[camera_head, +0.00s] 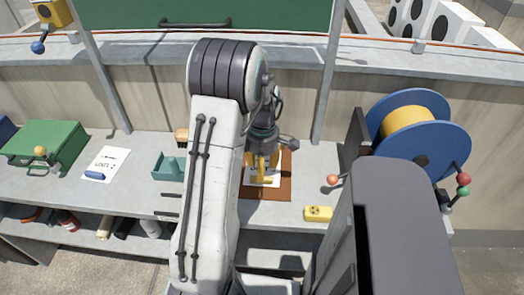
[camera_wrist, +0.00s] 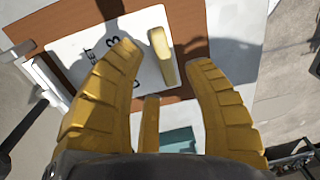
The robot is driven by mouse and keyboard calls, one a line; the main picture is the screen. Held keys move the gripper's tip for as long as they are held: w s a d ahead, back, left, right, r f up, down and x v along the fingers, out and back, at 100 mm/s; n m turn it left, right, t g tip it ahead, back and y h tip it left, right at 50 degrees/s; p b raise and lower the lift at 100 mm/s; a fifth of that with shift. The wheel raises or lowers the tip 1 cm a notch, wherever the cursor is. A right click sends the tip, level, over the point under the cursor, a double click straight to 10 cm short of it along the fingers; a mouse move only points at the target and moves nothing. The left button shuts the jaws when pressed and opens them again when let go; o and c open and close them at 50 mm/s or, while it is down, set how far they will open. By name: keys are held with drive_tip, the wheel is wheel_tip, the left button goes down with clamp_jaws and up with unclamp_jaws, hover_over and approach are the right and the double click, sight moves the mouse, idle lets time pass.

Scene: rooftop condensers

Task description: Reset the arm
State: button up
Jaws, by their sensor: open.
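My gripper (camera_head: 262,175) hangs over a brown board (camera_head: 277,192) on the bench in the head view, below my raised arm. In the wrist view its yellow fingers (camera_wrist: 164,58) are spread apart with nothing held between them. A white plate (camera_wrist: 95,50) with partly hidden dark lettering lies on the brown board (camera_wrist: 222,20). A pale yellow bar (camera_wrist: 162,57) is on the plate, between the fingertips in the picture. I cannot tell whether any finger touches it. The white plate is mostly hidden behind my gripper in the head view.
A blue reel (camera_head: 440,140) with a yellow core stands at right. Grey posts (camera_head: 327,85) rise behind.

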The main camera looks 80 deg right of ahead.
wheel_tip(320, 180, up, 8)
drive_tip(key=shift+d+f, duration=0.15)
drive_tip(key=shift+d, duration=0.05)
drive_tip(key=a+f+m+y, duration=0.1)
drive_tip(key=a+f+m, duration=0.35)
drive_tip(key=m, duration=1.05)
drive_tip(key=w+a+r+n+t, duration=0.1)
drive_tip(key=w+a+r+n, duration=0.3)
drive_tip(key=w+a, duration=0.3)
drive_tip(key=w+a+r+n+t+h, duration=0.1)
drive_tip(key=w+a+r+n, duration=0.3)
drive_tip(key=a, duration=1.2)
drive_tip(key=w+a+r+n+t, duration=0.1)
drive_tip(key=w+a+r+n, duration=0.3)
drive_tip(key=w+a, duration=0.6)
drive_tip(key=shift+a+n+h, duration=0.3)
drive_tip(key=shift+a+n, duration=0.5)
drive_tip(key=shift+n, duration=0.3)
